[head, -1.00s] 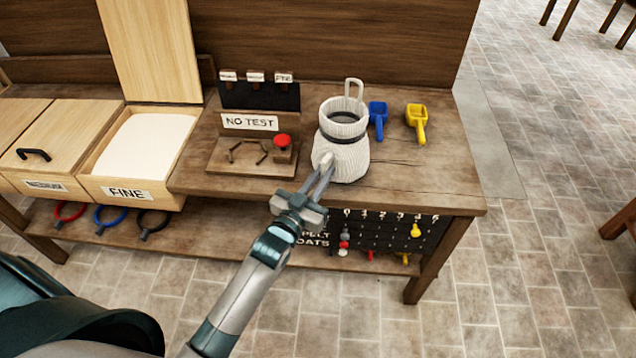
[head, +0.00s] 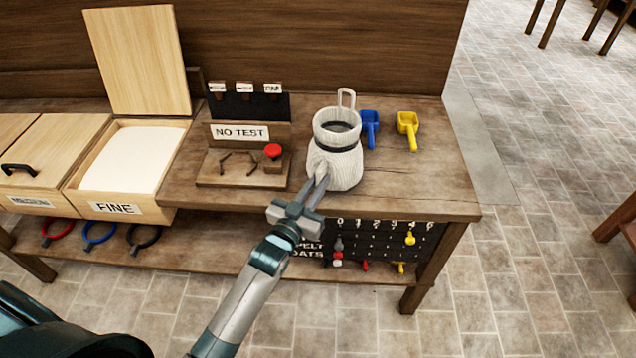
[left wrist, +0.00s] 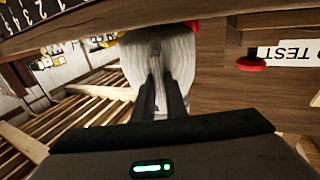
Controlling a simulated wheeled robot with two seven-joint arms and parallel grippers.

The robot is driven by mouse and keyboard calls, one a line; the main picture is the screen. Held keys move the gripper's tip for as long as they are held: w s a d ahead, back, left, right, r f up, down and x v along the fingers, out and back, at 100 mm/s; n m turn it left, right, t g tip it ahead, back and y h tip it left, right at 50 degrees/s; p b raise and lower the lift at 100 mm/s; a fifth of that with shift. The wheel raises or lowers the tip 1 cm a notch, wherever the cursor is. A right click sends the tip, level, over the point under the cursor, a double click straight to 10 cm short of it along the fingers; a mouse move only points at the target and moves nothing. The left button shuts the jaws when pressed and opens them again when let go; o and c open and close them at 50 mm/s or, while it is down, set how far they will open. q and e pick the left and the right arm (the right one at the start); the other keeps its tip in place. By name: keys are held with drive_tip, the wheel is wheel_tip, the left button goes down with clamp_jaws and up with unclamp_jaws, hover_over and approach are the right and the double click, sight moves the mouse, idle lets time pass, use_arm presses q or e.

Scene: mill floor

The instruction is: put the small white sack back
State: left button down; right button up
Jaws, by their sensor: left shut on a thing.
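The small white sack (head: 345,166) stands upright on the wooden bench top in the head view, with a dark band at its neck, an open mouth and a loop standing up behind. My left gripper (head: 318,178) reaches it from the front and is shut on its near side. In the left wrist view the sack (left wrist: 178,52) fills the space beyond the fingers (left wrist: 160,92), which pinch its cloth. Whether the sack's base touches the bench is hard to tell. My right gripper is not in view.
A blue scoop (head: 370,125) and a yellow scoop (head: 408,127) lie right of the sack. A board with a red button (head: 272,151) and a NO TEST sign (head: 240,132) stand left. An open FINE bin (head: 115,208) is further left. The bench's right front is clear.

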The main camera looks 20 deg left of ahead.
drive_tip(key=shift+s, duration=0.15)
use_arm(q)
drive_tip(key=c, duration=1.7)
unclamp_jaws()
